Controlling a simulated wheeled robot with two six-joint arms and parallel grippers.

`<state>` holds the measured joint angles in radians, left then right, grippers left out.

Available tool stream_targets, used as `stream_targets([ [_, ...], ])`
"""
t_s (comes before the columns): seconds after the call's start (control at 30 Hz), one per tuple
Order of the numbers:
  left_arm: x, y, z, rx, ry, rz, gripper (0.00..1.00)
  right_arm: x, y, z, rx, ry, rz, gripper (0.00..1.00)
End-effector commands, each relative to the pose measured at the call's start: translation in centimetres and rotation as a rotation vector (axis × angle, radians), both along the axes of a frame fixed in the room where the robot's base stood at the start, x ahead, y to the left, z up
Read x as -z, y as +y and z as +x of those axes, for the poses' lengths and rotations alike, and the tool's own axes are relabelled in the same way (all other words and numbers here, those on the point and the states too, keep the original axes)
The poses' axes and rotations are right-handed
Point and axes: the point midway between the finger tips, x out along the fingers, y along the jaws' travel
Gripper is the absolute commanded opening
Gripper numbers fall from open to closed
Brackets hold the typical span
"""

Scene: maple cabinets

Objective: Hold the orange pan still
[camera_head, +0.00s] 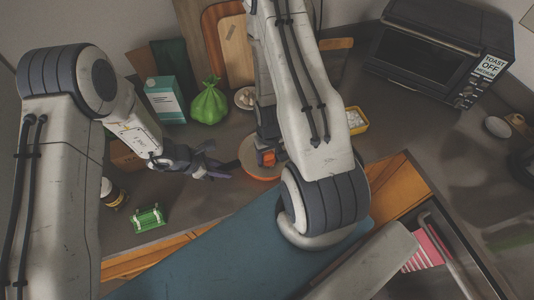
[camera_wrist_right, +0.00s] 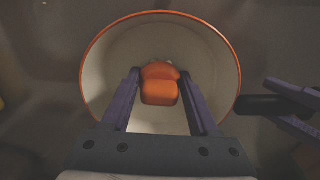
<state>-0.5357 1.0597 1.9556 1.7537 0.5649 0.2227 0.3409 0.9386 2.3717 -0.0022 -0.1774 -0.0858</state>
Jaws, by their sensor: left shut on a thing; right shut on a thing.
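The orange pan (camera_head: 247,152) sits on the dark counter, with an orange rim and pale inside; in the right wrist view it is seen from above (camera_wrist_right: 105,70). Its dark handle (camera_wrist_right: 262,105) points toward my left gripper (camera_head: 215,168). My left gripper is shut on that handle; its purple fingers show at the right wrist view's right edge. My right gripper (camera_wrist_right: 160,88) reaches down over the pan and is shut on an orange block-like thing (camera_wrist_right: 159,93), which also shows in the head view (camera_head: 268,160). Whether this thing touches the pan bottom I cannot tell.
A green bag (camera_head: 209,103), a teal-and-white carton (camera_head: 165,100), a small bowl (camera_head: 244,98) and cutting boards (camera_head: 237,50) stand behind. A yellow container (camera_head: 357,121) is to the right. A green item (camera_head: 148,217) and jar (camera_head: 112,193) lie left. A toaster oven (camera_head: 425,50) is back right.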

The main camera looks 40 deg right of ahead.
Motion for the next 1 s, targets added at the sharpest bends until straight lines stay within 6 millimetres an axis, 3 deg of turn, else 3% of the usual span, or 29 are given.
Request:
stream_targets([
  [0.27,0.0,0.0,0.1,-0.001,-0.001,-0.001,0.0,-0.1,0.2,-0.5,0.0,0.013,0.004,0.0],
  [0.73,0.0,0.0,0.0,0.0,-0.001,0.0,0.0,-4.9,0.0,-0.1,0.0,0.003,0.001,0.0],
  [1.0,0.0,0.0,0.0,0.0,-0.001,0.0,0.0,-6.0,0.0,-0.2,0.0,0.006,0.002,0.0],
])
